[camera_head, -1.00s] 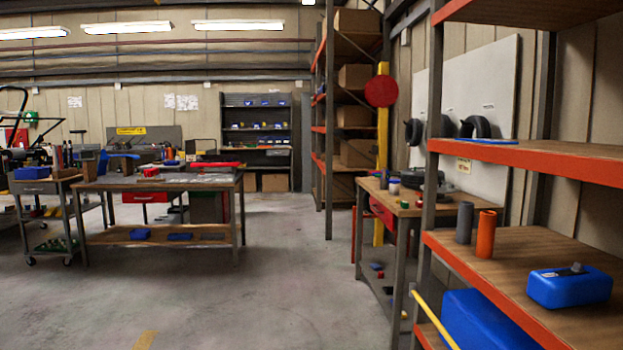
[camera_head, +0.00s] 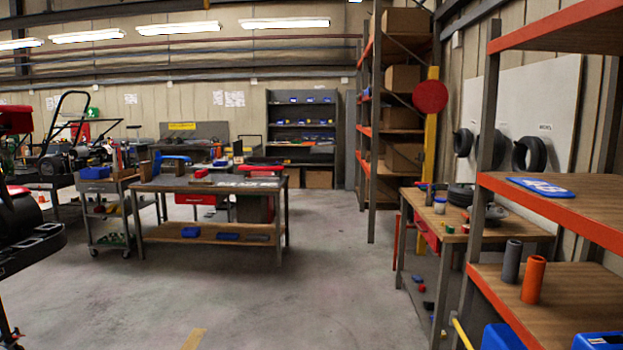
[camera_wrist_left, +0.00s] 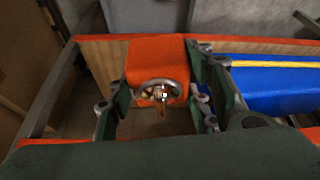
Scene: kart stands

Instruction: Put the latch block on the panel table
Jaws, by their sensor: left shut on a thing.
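In the left wrist view my left gripper (camera_wrist_left: 162,100) is shut on an orange block (camera_wrist_left: 157,58) with a metal ring on its face, apparently the latch block. A dark finger pad lies on each side of it. The gripper is not in the head view. In the head view a workbench (camera_head: 165,184) with a wooden lower shelf stands left of centre, some way off. Another wooden table (camera_head: 487,236) stands at the right, beside the wall. I cannot tell which one is the panel table. My right gripper is in no view.
An orange-edged shelf rack (camera_head: 570,217) is close on the right, holding a grey cylinder (camera_head: 511,262) and an orange cylinder (camera_head: 533,279). A kart (camera_head: 22,230) is near the left edge. A wheeled cart (camera_head: 108,212) stands left of the workbench. The middle floor (camera_head: 290,290) is clear.

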